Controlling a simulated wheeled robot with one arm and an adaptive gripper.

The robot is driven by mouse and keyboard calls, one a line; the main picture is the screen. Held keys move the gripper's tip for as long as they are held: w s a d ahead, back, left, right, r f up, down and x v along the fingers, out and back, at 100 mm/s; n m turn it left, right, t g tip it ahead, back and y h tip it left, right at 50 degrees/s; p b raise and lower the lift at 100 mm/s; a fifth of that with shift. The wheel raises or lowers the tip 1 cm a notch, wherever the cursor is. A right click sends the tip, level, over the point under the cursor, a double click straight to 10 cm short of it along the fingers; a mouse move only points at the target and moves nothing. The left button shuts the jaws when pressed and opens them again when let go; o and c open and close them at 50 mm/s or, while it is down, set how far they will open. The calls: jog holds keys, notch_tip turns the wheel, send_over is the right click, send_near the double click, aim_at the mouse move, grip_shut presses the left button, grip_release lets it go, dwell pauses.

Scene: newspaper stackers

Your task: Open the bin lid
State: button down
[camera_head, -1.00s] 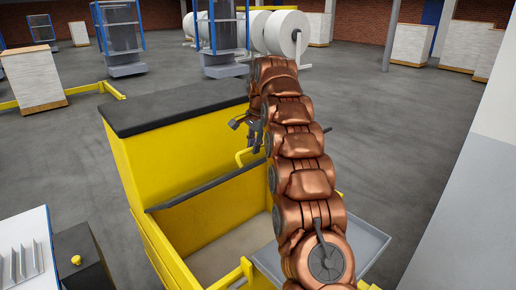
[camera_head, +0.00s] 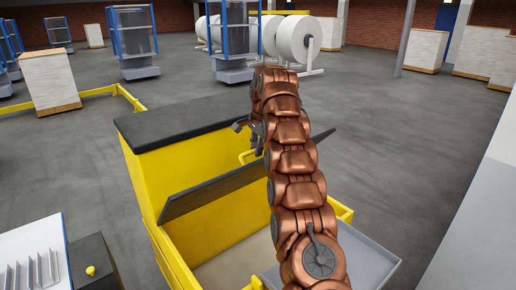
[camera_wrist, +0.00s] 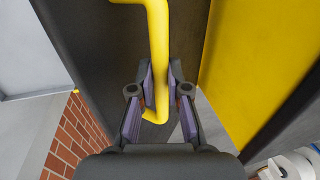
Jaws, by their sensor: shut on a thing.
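The yellow bin (camera_head: 150,180) stands left of my arm in the head view, with a black top (camera_head: 185,122) at its back. A dark lid panel (camera_head: 215,190) is tilted up at the front of the bin's raised part, with open space below it. A yellow bar handle (camera_head: 247,156) shows beside my arm; in the wrist view the handle (camera_wrist: 158,40) runs down between the fingers, against a dark panel. My gripper (camera_wrist: 161,85) is shut on this handle. In the head view, my gripper (camera_head: 256,138) is partly hidden by my arm.
A grey tray (camera_head: 360,257) lies at the bin's right front. A dark box with a yellow knob (camera_head: 91,270) stands at lower left. Paper rolls (camera_head: 298,38), blue-framed racks and wrapped pallets stand far back. The grey floor between is clear.

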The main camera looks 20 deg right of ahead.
jog(key=shift+w+a+f, duration=0.15)
jog(key=shift+a+f, duration=0.1)
jog(key=shift+a, duration=0.05)
jog(key=c, duration=1.6)
grip_release()
jog(key=o, duration=0.3)
jog(key=shift+w, duration=0.2)
jog(key=shift+o, duration=0.8)
jog(key=shift+s, duration=0.1)
jog(key=shift+d+r, duration=0.1)
jog(key=shift+d, duration=0.05)
